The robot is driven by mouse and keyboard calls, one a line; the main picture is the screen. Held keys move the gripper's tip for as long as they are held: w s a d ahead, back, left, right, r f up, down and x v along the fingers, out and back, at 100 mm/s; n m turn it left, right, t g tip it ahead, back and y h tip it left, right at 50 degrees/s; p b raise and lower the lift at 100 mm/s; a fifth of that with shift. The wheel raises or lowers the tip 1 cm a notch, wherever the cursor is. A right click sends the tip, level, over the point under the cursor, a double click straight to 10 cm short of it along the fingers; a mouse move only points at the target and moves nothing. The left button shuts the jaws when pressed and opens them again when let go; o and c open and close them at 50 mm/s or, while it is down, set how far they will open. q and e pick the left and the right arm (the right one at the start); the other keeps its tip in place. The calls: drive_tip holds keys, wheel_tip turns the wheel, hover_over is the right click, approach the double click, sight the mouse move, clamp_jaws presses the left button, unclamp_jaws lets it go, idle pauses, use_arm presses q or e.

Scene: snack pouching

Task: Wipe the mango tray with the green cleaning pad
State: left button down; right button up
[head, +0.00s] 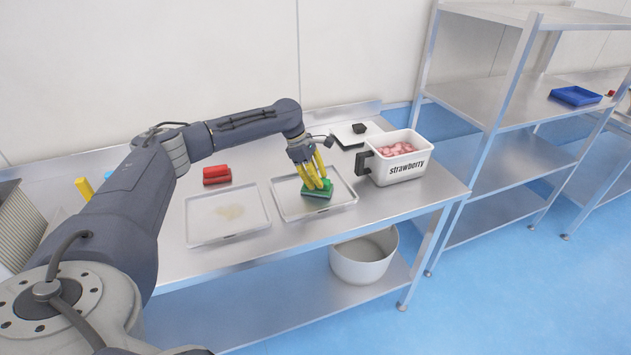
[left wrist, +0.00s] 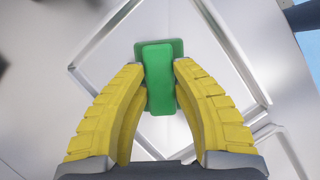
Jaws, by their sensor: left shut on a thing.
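My left gripper (head: 316,180), with yellow fingers, is shut on the green cleaning pad (head: 317,194). In the left wrist view the pad's raised handle (left wrist: 158,80) sits between the two fingers (left wrist: 158,67). The pad is over the right-hand clear tray (head: 286,211); I cannot tell whether it touches the tray floor. No label shows on either tray. My right gripper is not in view.
A red block-like item (head: 216,175) lies behind the left-hand tray. A white "strawberry" container (head: 402,170) with pink pieces stands right of the trays. A scale-like white plate (head: 346,134) with a black item is behind. A round pot (head: 362,262) sits on the lower shelf.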

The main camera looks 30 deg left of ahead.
use_arm(q)
drive_tip(key=shift+r, duration=4.05)
